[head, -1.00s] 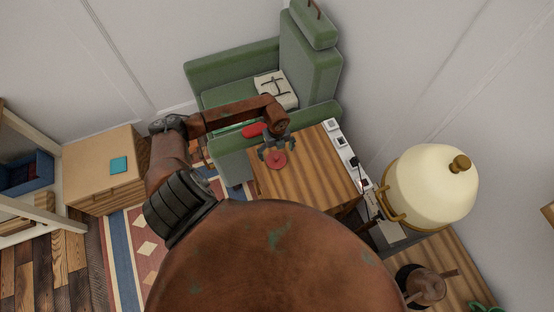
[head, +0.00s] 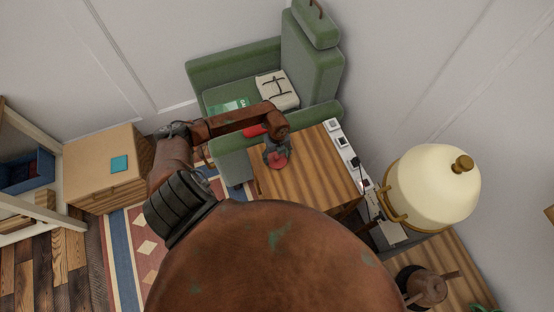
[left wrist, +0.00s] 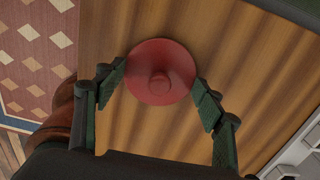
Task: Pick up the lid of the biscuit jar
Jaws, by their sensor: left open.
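The round red lid (head: 280,162) with a small knob on top is at the near-left part of the small wooden table (head: 315,180). In the left wrist view the lid (left wrist: 160,72) lies between the two green fingers. My left gripper (head: 276,155) is open, just above the lid, with one finger on each side. I cannot tell whether the fingers touch it. The jar's body is not visible; I cannot tell whether it is under the lid.
A power strip (head: 345,150) runs along the table's right edge. A cream lamp (head: 430,190) stands to the right. The table's middle is clear.

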